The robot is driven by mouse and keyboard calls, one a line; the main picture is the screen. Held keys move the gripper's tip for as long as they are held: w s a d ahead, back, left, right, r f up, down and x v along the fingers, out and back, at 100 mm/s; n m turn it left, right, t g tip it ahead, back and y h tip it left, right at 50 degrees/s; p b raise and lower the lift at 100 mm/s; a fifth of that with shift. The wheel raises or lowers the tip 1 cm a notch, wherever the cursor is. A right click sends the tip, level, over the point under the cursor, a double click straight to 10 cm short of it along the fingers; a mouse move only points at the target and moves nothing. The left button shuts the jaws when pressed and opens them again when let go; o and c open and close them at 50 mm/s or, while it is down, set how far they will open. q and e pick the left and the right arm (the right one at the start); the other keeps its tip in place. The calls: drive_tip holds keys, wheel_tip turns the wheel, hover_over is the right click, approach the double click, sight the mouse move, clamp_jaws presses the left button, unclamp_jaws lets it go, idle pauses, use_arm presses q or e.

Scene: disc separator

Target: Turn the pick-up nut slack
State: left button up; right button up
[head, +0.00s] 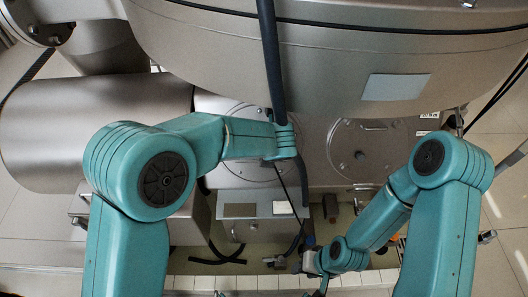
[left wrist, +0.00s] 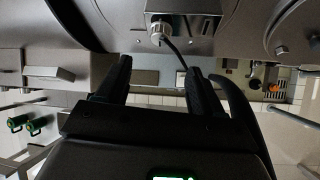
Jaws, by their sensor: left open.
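In the left wrist view, a small silver round fitting (left wrist: 161,32), which looks like the pick-up nut, sits on the underside edge of a grey metal housing (left wrist: 108,18). A black cable (left wrist: 178,52) runs from it down behind the right finger. My left gripper (left wrist: 157,70) is open, its two dark fingers apart below the fitting in the picture, with nothing between them. In the head view my left wrist (head: 283,143) is at the machine's middle, and the nut is hidden there. My right gripper (head: 312,262) is low at the centre right; its jaws are too small to read.
A large steel drum (head: 330,50) overhangs the top of the head view. A thick dark hose (head: 270,60) comes down beside my left wrist. A round hatch (head: 362,150) lies to the right. Green-handled valves (left wrist: 25,124) show at the left of the wrist view.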

idle(0.5)
use_arm(q)
drive_tip(key=s+a+f+n+g+h, duration=0.2)
drive_tip(key=s+a+f+n+g, duration=0.1)
drive_tip(key=s+f+n, duration=0.45)
drive_tip(key=s+a+f+n+g+h, duration=0.2)
drive_tip(key=s+a+f+n+g, duration=0.1)
drive_tip(key=s+f+n, duration=0.4)
drive_tip(key=s+a+f+n, duration=0.2)
drive_tip(key=s+n, duration=0.2)
drive_tip(key=n, duration=0.4)
drive_tip(key=s+a+f+n+h, duration=0.1)
drive_tip(key=s+a+n, duration=0.2)
drive_tip(key=n, duration=0.6)
drive_tip(key=s+a+f+n, duration=0.2)
drive_tip(key=s+n, duration=0.3)
drive_tip(key=n, duration=0.3)
drive_tip(key=shift+a+f, duration=0.2)
drive_tip(key=shift+f, duration=0.15)
drive_tip(key=shift+s+n, duration=0.1)
drive_tip(key=shift+n, duration=0.15)
drive_tip(key=c, duration=0.5)
drive_tip(key=shift+o, duration=0.2)
